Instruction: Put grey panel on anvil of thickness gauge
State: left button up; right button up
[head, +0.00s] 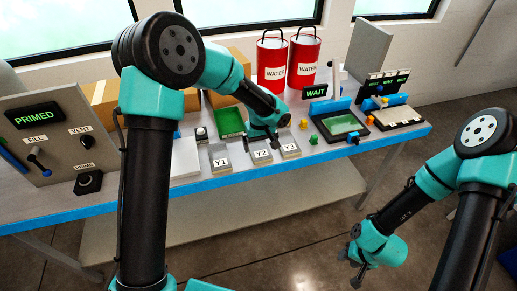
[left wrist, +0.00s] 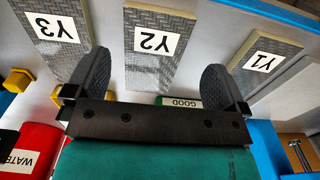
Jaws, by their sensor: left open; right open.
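Three grey textured panels lie in a row near the table's front edge: Y1 (head: 219,165), Y2 (head: 262,158) and Y3 (head: 291,150). They also show in the left wrist view as Y1 (left wrist: 262,65), Y2 (left wrist: 152,72) and Y3 (left wrist: 58,38). My left gripper (head: 270,140) is open above the row; in the left wrist view its fingers (left wrist: 153,88) stand either side of the Y2 panel, with nothing gripped. My right gripper (head: 357,266) is open and empty, off the table at lower right. I cannot tell which device is the thickness gauge.
A green tray (head: 230,120) lies behind the panels, by a GOOD label (left wrist: 180,103). Red WATER buckets (head: 272,68) stand at the back. A WAIT display (head: 316,92) stands behind a blue-framed green pad (head: 341,124). A PRIMED control panel (head: 45,150) stands left.

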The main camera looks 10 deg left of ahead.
aim_at(262, 154)
pick_arm(q)
jog(key=f, duration=0.5)
jog(key=shift+d, duration=0.3)
jog(key=c, duration=0.9)
jog(key=shift+c, duration=0.2)
jog(key=shift+r, duration=0.15)
jog(key=shift+r, duration=1.45)
jog(key=shift+s+r, duration=0.25)
jog(key=s+d, duration=0.1)
jog(key=s, duration=0.4)
jog(key=s+d+r, duration=0.1)
jog(key=s, duration=0.4)
jog(key=s+d, duration=0.1)
jog(key=s, duration=0.4)
jog(key=shift+d+r, duration=0.15)
jog(key=shift+d, duration=0.2)
